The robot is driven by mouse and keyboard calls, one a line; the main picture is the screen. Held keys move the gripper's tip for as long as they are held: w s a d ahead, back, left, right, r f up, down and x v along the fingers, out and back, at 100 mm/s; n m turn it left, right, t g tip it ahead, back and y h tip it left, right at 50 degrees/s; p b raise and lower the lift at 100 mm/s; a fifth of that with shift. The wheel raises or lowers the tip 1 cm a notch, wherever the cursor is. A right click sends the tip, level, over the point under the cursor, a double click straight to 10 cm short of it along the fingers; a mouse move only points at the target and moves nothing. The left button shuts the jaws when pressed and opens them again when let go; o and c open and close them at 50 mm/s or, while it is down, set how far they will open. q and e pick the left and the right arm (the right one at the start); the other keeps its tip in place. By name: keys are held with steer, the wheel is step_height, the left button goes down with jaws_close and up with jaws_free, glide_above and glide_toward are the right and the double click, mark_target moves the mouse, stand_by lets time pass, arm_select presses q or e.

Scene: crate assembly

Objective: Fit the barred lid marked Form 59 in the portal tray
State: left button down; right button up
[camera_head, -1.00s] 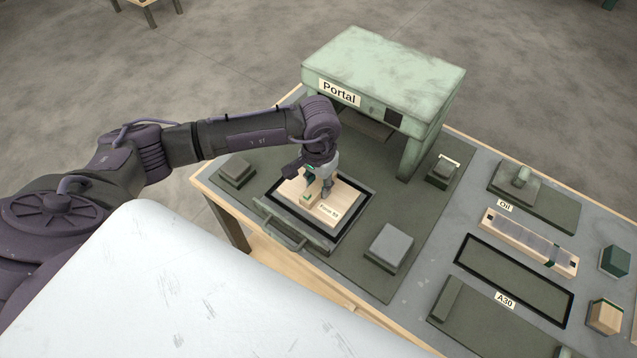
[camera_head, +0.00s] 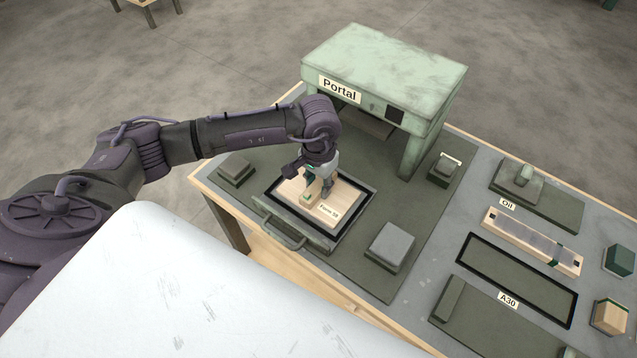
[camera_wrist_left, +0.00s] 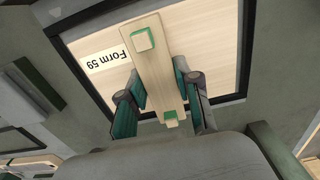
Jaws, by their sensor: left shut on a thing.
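The lid marked Form 59 (camera_head: 345,203) is a pale wooden panel with a raised wooden bar and small green blocks on the bar. It lies within the black-edged frame of the portal tray (camera_head: 357,226), in front of the portal. In the left wrist view the lid (camera_wrist_left: 215,42) shows inside the black rim, with the bar (camera_wrist_left: 157,75) across it. My left gripper (camera_head: 320,193) is over the lid, its teal-padded fingers (camera_wrist_left: 160,92) shut on the bar from both sides. Whether the lid is fully seated is hard to tell. My right gripper is not in view.
The green portal (camera_head: 385,65) stands behind the tray. Grey blocks (camera_head: 391,243) stand beside the tray, and a handle (camera_head: 283,238) is at its front. To the right are an A30 frame (camera_head: 516,278) and a wooden bar with dark panels (camera_head: 532,240).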

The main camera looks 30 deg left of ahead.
arm_select(q)
steer(key=shift+b, duration=0.4)
stand_by(0.3)
steer(key=c, duration=0.7)
jaws_free()
steer(key=shift+r+p, duration=1.85)
steer(key=shift+r, duration=2.15)
steer(key=shift+s, duration=0.1)
